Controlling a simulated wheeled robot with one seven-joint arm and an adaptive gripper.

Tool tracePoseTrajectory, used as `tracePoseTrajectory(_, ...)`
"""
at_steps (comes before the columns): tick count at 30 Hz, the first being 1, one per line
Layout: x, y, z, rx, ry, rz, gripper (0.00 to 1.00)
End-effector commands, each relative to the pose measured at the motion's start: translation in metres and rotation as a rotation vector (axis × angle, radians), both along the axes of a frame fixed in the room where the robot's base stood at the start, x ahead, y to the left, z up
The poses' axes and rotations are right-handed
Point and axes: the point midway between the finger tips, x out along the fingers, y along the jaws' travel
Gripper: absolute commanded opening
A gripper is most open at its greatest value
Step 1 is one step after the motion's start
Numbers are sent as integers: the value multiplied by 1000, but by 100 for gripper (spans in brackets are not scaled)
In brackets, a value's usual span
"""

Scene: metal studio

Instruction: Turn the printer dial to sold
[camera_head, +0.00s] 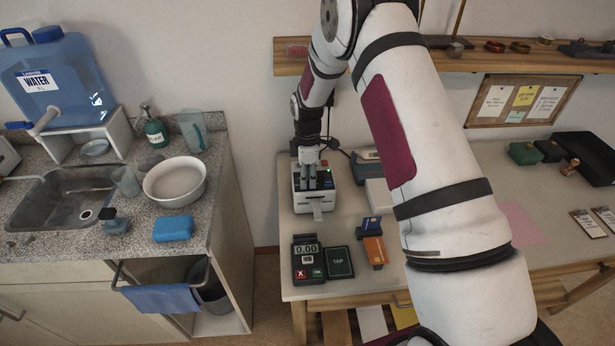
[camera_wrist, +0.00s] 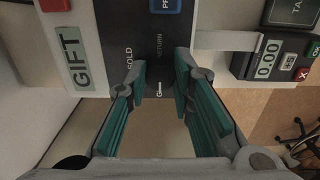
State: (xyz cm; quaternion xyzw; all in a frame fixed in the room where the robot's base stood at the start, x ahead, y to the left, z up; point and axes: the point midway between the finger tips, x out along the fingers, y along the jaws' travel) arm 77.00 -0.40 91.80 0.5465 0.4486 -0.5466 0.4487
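The label printer (camera_head: 315,203) stands at the left end of the long table, with a white paper strip at its front. In the wrist view, the printer (camera_wrist: 97,60) has a display (camera_wrist: 80,62) reading GIFT. Its dark dial panel (camera_wrist: 152,48) carries the words SOLD and RETURN and a partly hidden word starting with "Gi". My gripper (camera_head: 312,186) points down over the printer. In the wrist view, its teal-padded fingers (camera_wrist: 162,92) are apart, one on each side of the dark panel. The dial's knob is not clearly visible, and I cannot tell whether the fingers touch it.
A payment terminal (camera_head: 307,259) and a TAP pad (camera_head: 339,262) lie in front of the printer. Blue and orange items (camera_head: 373,240) are to its right. A wooden shelf (camera_head: 480,62) runs above. A sink counter (camera_head: 110,220) stands left, across a floor gap.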

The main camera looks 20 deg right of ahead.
Motion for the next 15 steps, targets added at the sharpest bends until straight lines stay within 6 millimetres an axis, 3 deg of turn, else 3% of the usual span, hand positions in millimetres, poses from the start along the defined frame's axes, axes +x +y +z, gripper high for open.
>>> tracePoseTrajectory(15, 1, 0, 0, 0, -1, -146, 0)
